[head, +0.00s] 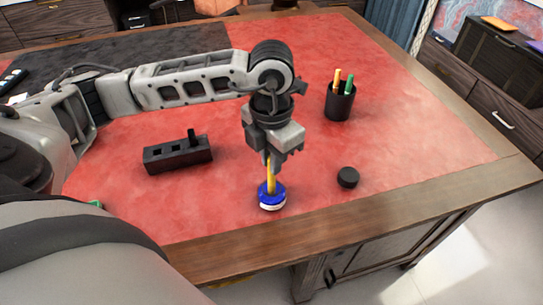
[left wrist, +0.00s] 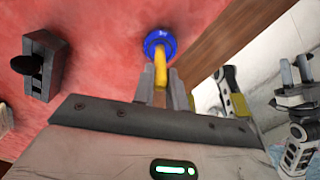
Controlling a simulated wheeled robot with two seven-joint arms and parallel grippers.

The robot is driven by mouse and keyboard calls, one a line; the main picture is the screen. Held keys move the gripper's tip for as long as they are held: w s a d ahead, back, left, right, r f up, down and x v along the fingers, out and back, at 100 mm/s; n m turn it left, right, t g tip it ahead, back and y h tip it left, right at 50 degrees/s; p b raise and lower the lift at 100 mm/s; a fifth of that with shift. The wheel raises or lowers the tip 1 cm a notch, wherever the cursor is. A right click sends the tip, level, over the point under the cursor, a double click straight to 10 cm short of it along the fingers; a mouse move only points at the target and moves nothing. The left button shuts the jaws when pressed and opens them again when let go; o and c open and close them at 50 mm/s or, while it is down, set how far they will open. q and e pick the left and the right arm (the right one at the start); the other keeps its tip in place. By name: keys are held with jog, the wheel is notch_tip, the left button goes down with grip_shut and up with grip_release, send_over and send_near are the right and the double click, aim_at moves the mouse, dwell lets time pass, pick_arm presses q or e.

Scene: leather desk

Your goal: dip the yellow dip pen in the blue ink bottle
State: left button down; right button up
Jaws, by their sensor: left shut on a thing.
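The yellow dip pen (head: 270,178) is upright between the fingers of my left gripper (head: 271,158), which is shut on it. In the left wrist view the pen (left wrist: 160,70) runs from the fingers (left wrist: 162,92) to the blue ink bottle. The blue ink bottle (head: 272,199) stands on the red desk top near the front edge, directly below my left gripper; it also shows in the left wrist view (left wrist: 160,39). The pen's lower end is at the bottle's mouth and its tip is hidden. Grey parts of my other arm (left wrist: 290,80) seem to show at the right of the left wrist view.
A round black cap (head: 348,178) lies right of the bottle. A black slotted block (head: 178,155) with a dark peg lies to the left. A black cup (head: 339,104) with yellow and green pens stands behind. The wooden desk edge (head: 350,226) is close in front.

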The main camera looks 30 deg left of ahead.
dwell(0.3)
pick_arm(q)
jog(key=shift+r+p, duration=1.9)
jog(key=shift+r, duration=1.05)
jog(key=shift+r+p, duration=0.35)
jog(key=shift+r, duration=0.15)
